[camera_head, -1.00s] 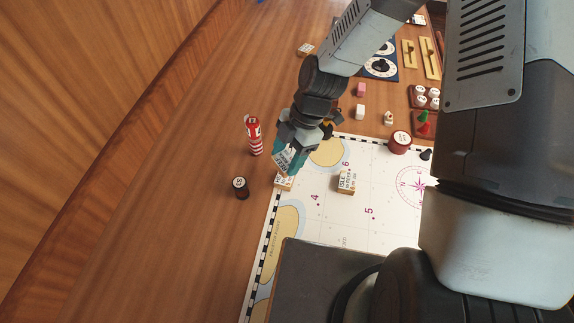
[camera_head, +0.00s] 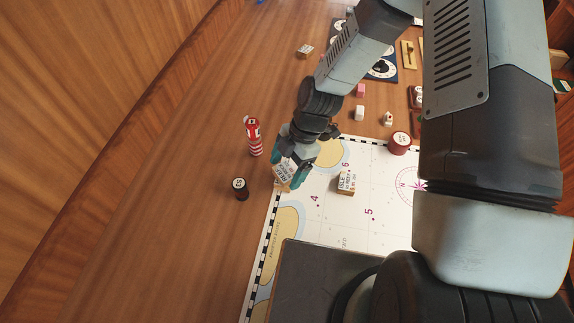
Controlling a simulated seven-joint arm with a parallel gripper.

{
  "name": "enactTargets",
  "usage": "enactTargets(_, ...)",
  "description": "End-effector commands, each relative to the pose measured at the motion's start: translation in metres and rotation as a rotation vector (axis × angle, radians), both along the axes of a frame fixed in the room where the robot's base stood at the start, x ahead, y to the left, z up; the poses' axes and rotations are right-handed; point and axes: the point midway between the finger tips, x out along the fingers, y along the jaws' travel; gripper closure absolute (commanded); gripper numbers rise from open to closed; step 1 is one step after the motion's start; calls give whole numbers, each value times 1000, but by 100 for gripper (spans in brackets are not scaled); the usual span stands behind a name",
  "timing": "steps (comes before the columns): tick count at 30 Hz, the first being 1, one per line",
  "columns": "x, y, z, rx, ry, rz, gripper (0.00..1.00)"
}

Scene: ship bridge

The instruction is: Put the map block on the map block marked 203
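A cream map block with dark lettering (camera_head: 282,173) sits at the left edge of the white chart, between and just below the teal fingertips of my gripper (camera_head: 291,167). It lies on top of another block, of which only a thin lower part shows; any number on it is hidden. My gripper's fingers stand apart on either side of the upper block and look open. A second lettered block (camera_head: 346,183) stands alone on the chart to the right. I cannot read 203 on any block.
The chart (camera_head: 335,215) covers the middle of the table. A red-and-white striped lighthouse piece (camera_head: 253,137) and a dark cylinder (camera_head: 240,188) stand left of it. A red round piece (camera_head: 399,143) is at its far edge. Another block (camera_head: 305,51) lies far back. Wood at left is clear.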

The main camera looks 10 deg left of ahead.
Motion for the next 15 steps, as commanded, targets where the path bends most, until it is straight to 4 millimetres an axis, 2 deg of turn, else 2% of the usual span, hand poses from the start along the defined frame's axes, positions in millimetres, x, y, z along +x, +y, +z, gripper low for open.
enactTargets(8,1,-1,5,1,-1,0,16)
enactTargets(11,5,-4,17,1,-4,-2,16)
enactTargets(15,13,-12,44,2,-5,-4,16)
